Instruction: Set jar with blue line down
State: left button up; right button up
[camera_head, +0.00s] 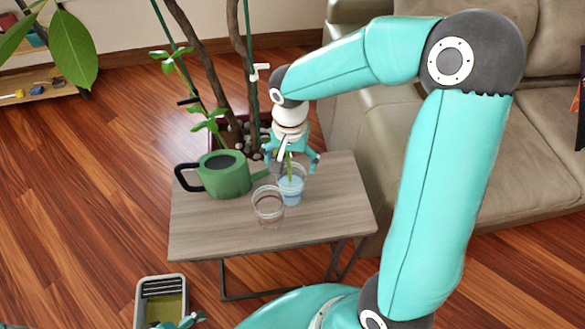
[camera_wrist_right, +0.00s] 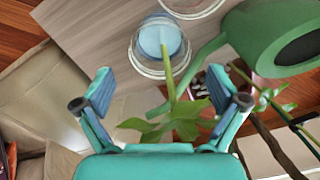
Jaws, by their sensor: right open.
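A clear jar with blue in it (camera_head: 291,190) stands upright on the small grey wooden table (camera_head: 215,236), with a green cutting (camera_head: 289,166) in it. In the right wrist view the jar (camera_wrist_right: 158,47) is beyond my fingertips, and the cutting's leaves (camera_wrist_right: 165,124) lie between my fingers. My right gripper (camera_head: 291,161) is open above the jar, around the cutting's upper part, and appears clear of the glass. A second clear jar with a reddish band (camera_head: 268,208) stands close beside it at the front left. A little of my left gripper (camera_head: 180,322) shows at the bottom edge; its jaws are unclear.
A green watering can (camera_head: 224,176) stands left of the jars, its spout reaching towards them. A potted tree (camera_head: 237,125) is behind the table. A beige sofa (camera_head: 500,140) is on the right. A grey tray-like object (camera_head: 162,284) is at the lower left. The table's front is clear.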

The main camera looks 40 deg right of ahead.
pick_arm(q)
jog(key=shift+r, duration=0.3)
pick_arm(e)
notch_tip(320, 180, up, 7)
dwell(0.5)
